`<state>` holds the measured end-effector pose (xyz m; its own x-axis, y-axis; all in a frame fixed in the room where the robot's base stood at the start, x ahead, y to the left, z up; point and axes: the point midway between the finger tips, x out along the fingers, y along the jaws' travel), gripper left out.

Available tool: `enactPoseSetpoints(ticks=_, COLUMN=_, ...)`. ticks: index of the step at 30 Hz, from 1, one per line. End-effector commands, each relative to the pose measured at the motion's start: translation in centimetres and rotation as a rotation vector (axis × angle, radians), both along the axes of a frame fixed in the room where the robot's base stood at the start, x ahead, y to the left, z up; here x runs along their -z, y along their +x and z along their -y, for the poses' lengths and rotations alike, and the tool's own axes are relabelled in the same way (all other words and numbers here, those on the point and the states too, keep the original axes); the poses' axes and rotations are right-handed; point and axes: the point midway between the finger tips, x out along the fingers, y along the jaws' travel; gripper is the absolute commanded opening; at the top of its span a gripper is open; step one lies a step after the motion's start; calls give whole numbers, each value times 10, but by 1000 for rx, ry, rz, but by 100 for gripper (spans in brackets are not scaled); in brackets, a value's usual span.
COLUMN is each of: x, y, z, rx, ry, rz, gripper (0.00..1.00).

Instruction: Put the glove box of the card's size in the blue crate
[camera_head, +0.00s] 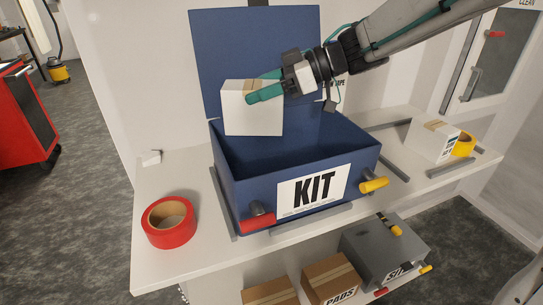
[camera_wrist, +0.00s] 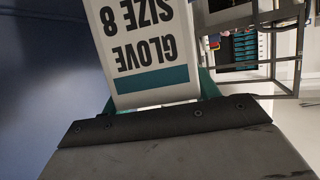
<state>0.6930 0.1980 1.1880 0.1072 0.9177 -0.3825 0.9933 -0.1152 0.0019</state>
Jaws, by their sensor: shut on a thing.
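My gripper (camera_head: 262,88) is shut on a white glove box (camera_head: 252,118) with a tan strip on top. It holds the box in the air over the back left part of the blue crate (camera_head: 245,188), in front of the raised lid. The crate is marked KIT and stands open on the white bench; the part of its inside that shows looks empty. In the wrist view the held box (camera_wrist: 145,40) reads GLOVE SIZE 8, upside down, with a teal band. I cannot make out a card giving a size.
A red tape roll (camera_head: 169,222) lies left of the crate. Another white box (camera_head: 432,140) and a yellow roll (camera_head: 463,144) are at the bench's right. The raised blue lid (camera_head: 225,50) stands behind. Cardboard boxes (camera_head: 332,279) and a grey case (camera_head: 375,250) sit below.

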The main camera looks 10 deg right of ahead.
Motion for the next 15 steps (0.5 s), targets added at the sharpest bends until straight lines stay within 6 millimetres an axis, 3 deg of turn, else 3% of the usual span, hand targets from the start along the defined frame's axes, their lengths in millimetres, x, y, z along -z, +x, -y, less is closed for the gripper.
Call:
enactPoseSetpoints(ticks=3, x=35, y=-1, z=-2, rx=-2, ry=0, rz=-8, gripper=28)
enactPoseSetpoints(ticks=9, x=84, y=-1, z=-3, rx=-4, ry=1, rz=-6, gripper=28)
enactPoseSetpoints(ticks=15, x=107, y=-1, z=-3, rx=-4, ry=0, rz=-2, gripper=28)
